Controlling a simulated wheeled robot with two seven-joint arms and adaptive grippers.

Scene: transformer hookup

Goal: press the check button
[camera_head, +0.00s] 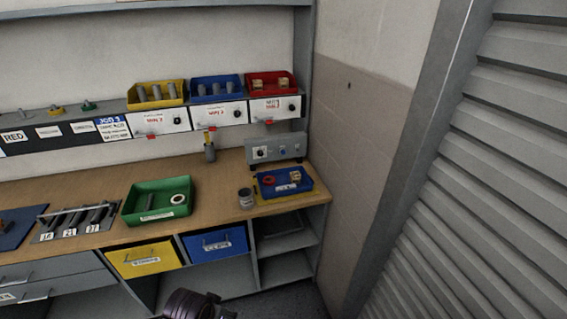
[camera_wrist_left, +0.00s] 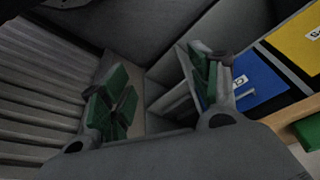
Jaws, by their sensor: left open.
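A grey control box (camera_head: 275,148) stands at the back right of the bench, against the wall, with a few small knobs or buttons on its front. They are too small to tell which is the check button. My left gripper (camera_wrist_left: 158,92) shows in the left wrist view with green finger pads spread wide and nothing between them. It is in front of the lower shelves, away from the control box, which that view does not show. A dark part of my arm shows at the bottom of the head view. My right gripper is in neither view.
A blue tray (camera_head: 274,190) with small parts lies in front of the control box, beside a grey cup (camera_head: 246,198). A green tray (camera_head: 131,208) is further left. Blue (camera_head: 217,243) and yellow (camera_head: 144,261) bins sit below the bench. A ribbed shutter (camera_head: 490,170) stands right.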

